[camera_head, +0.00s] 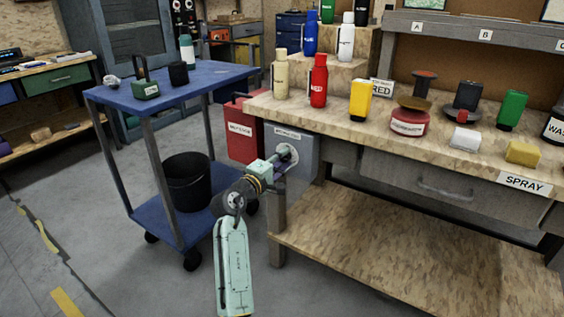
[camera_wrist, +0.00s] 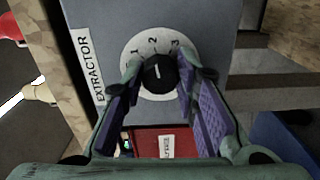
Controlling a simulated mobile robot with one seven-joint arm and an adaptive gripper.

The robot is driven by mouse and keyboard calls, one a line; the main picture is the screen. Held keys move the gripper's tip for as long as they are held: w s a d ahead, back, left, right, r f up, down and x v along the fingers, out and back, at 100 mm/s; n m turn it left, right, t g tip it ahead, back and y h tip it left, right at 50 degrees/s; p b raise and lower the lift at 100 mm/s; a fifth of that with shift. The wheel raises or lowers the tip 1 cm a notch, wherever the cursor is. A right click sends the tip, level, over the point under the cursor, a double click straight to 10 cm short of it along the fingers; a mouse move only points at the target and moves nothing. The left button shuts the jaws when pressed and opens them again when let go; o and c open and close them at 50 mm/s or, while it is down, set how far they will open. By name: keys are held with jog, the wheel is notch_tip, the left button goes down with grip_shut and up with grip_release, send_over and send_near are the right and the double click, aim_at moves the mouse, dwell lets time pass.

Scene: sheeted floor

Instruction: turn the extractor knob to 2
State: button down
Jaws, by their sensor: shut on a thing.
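The grey extractor box (camera_head: 306,147) hangs at the left end of the workbench, and its face fills much of the wrist view (camera_wrist: 215,25). A white dial (camera_wrist: 139,48) on it carries the numbers 1, 2 and 3. The black knob (camera_wrist: 158,75) sits at the dial's centre, with a short white mark that looks roughly upright, towards the 2; its exact angle is hard to tell. My gripper (camera_wrist: 160,78) has a finger on each side of the knob and is shut on it. In the head view my gripper (camera_head: 283,160) hides most of the knob.
A red box (camera_head: 243,130) is beside the extractor box. The blue cart (camera_head: 120,95) with a black bin (camera_head: 187,182) stands left of my arm. The workbench top (camera_head: 350,128) at the right holds bottles and tins. Floor is open at front left.

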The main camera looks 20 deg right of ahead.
jog(key=c, duration=1.2)
grip_release()
jog(key=shift+c, duration=0.2)
jog(key=shift+a, duration=0.1)
jog(key=v, duration=1.2)
